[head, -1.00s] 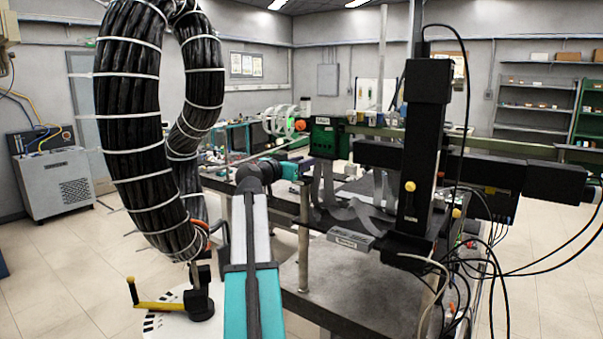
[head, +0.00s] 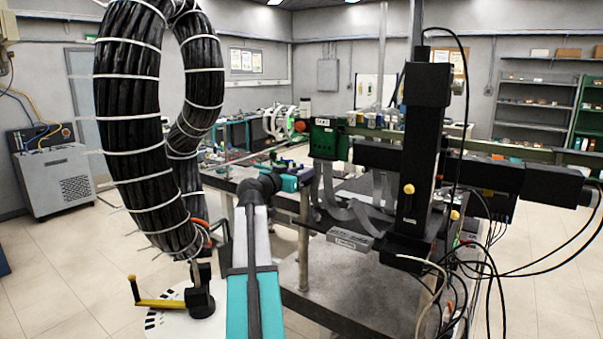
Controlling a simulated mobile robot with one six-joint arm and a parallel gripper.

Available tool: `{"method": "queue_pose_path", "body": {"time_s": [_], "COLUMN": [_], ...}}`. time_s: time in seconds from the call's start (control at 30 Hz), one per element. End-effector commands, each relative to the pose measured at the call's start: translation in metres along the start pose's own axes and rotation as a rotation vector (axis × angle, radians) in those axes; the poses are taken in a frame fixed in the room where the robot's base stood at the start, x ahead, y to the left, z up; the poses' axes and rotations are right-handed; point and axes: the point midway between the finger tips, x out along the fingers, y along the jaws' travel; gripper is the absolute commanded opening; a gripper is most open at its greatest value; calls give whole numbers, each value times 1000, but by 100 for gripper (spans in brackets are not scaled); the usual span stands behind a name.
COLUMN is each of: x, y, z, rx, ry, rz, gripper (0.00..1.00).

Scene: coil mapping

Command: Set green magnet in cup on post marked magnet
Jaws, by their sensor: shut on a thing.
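My arm (head: 252,285) reaches up from the bottom middle to a dark elbow (head: 258,187). A short teal part (head: 290,182) of it points right and away, over the near left corner of the bench. I cannot make out my gripper's fingers, which are hidden or too small there. I cannot make out the green magnet, the cup or the post marked magnet for certain. A small green glow (head: 290,124) shows by a pale ring-shaped coil (head: 273,122) in the middle distance, beside an orange knob (head: 300,126).
A cluttered bench (head: 325,285) fills the middle right. A tall black stage (head: 423,150) with loose cables stands on it. A thick black cable loop (head: 132,130) hangs close on the left, above a yellow crank (head: 160,304). The floor (head: 70,255) at left is clear.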

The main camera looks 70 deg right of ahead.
Motion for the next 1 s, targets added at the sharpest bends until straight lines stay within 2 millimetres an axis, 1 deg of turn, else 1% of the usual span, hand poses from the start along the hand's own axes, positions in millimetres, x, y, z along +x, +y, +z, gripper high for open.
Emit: {"method": "queue_pose_path", "body": {"time_s": [0.43, 0.47, 0.5, 0.57, 1.0], "x": [0, 0, 0, 0, 0], "y": [0, 0, 0, 0, 0], "z": [3, 4, 3, 3, 1], "rx": [1, 1, 1, 1, 0], "ry": [1, 0, 0, 0, 0], "rz": [0, 0, 0, 0, 0], "gripper": [0, 30, 36, 46, 47]}}
